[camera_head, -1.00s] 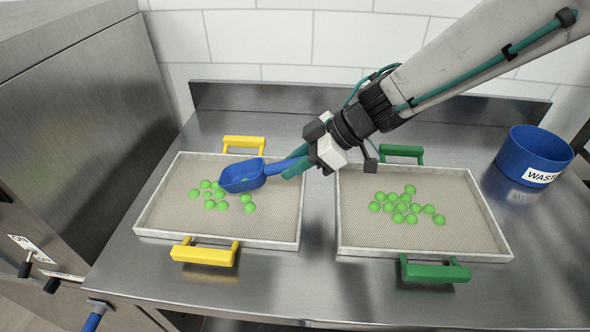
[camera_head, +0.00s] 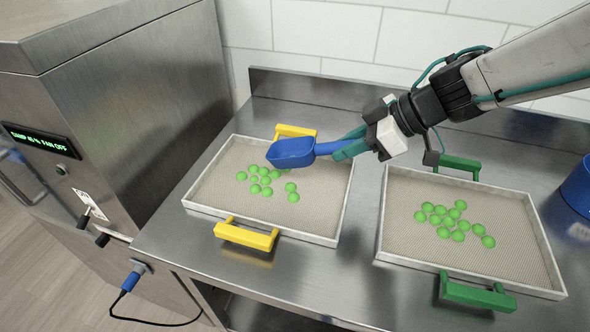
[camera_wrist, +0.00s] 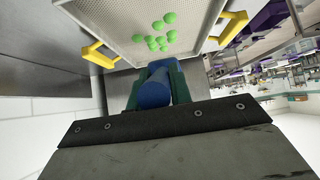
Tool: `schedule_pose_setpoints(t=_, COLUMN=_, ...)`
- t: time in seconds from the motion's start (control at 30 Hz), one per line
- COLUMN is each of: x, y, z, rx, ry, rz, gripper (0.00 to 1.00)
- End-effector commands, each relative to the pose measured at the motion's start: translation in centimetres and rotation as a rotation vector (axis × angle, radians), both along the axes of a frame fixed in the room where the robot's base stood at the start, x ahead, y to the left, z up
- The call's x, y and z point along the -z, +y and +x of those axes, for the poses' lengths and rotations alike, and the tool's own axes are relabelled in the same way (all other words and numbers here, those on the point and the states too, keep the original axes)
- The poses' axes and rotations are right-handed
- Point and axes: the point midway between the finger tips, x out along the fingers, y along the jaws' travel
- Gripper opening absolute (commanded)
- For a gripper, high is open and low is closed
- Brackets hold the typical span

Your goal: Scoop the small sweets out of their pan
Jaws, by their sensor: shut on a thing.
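A blue scoop (camera_head: 291,153) is in my gripper (camera_head: 347,147), whose teal fingers are shut on its handle. In the head view the scoop appears above the back right part of the yellow-handled pan (camera_head: 208,210), overlapping the edge of a loose group of green sweets (camera_head: 262,180). I cannot see whether the scoop holds any sweets. A second pan (camera_head: 458,266), with green handles, stands to the right with more green sweets (camera_head: 459,213). In the wrist view my gripper (camera_wrist: 157,78) holds the blue handle (camera_wrist: 155,92), with sweets (camera_wrist: 158,38) beyond it.
A steel machine (camera_head: 130,110) with a lit display (camera_head: 40,139) stands left of the steel bench. A blue waste bin (camera_head: 577,190) is at the right edge. Tiled wall and a raised back edge lie behind. A bare strip (camera_head: 362,190) separates the pans.

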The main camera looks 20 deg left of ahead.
Motion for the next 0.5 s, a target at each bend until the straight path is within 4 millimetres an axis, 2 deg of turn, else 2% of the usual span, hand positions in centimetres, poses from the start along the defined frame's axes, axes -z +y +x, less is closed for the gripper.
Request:
schedule_pose_setpoints(t=0.27, x=0.00, y=0.00, z=0.00, rx=0.000, ry=0.000, rz=0.000, gripper=0.00)
schedule_pose_setpoints(t=0.3, x=0.00, y=0.00, z=0.00, rx=0.000, ry=0.000, rz=0.000, gripper=0.09)
schedule_pose_setpoints(t=0.33, x=0.00, y=0.00, z=0.00, rx=0.000, ry=0.000, rz=0.000, gripper=0.01)
schedule_pose_setpoints(t=0.5, x=-0.01, y=0.24, z=-0.03, rx=-0.001, ry=0.000, rz=0.000, gripper=0.00)
